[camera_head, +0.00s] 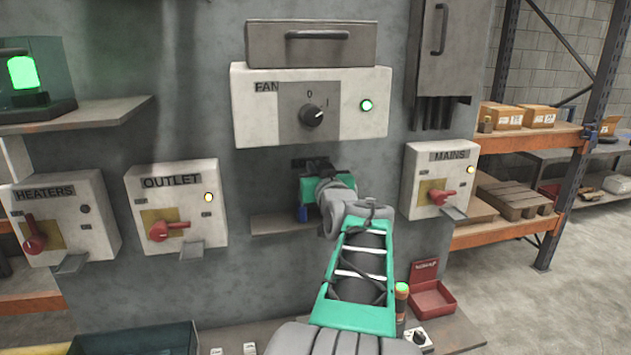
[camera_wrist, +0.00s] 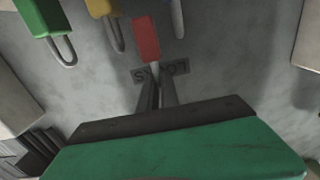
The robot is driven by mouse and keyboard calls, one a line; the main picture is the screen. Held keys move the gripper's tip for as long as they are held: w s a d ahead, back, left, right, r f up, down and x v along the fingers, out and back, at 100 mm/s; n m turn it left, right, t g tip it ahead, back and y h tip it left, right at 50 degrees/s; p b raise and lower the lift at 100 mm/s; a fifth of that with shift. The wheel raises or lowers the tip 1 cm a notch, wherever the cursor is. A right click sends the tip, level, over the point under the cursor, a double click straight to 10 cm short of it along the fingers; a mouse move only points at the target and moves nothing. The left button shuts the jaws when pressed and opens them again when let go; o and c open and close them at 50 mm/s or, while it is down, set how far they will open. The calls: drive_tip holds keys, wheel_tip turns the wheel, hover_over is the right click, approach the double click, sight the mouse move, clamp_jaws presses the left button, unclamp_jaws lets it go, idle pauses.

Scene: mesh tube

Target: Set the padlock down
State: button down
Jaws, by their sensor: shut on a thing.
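A red padlock (camera_wrist: 147,38) is at the fingertips of my gripper (camera_wrist: 157,82) in the wrist view, which looks upside down. The fingers are close together and shut on its shackle end. In the head view my gripper (camera_head: 317,166) is at the wall below the fan box, and the red padlock is hidden there. A green padlock (camera_wrist: 38,15) and a yellow padlock (camera_wrist: 101,8) are beside the red one, apart from it. A thin grey shackle shows on its other side; its lock body is mostly out of view.
A LOCKS label (camera_wrist: 160,73) is on the wall behind the fingers. A small ledge (camera_head: 278,225) is below my gripper. The fan box (camera_head: 350,105) is above, the outlet box (camera_head: 180,200) left, the mains box (camera_head: 438,180) right. A red open box (camera_head: 432,298) stands lower right.

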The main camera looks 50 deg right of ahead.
wheel_tip(320, 180, down, 4)
drive_tip(key=shift+r+p, duration=0.1)
drive_tip(key=shift+p, duration=0.75)
drive_tip(key=shift+f+p, duration=0.3)
drive_tip(key=shift+p, duration=0.15)
drive_tip(key=shift+w+f+b, duration=0.1)
drive_tip(key=shift+f+b, duration=0.4)
drive_tip(key=shift+f, duration=0.1)
drive_tip(key=c, duration=1.9)
unclamp_jaws()
drive_tip(key=shift+r, duration=0.1)
drive_tip(key=shift+r, duration=0.1)
drive_tip(key=shift+s, duration=0.2)
drive_tip(key=b+v, duration=0.3)
drive_tip(key=v, duration=0.8)
drive_tip(key=shift+s+a+b, duration=0.2)
drive_tip(key=shift+a+b, duration=0.1)
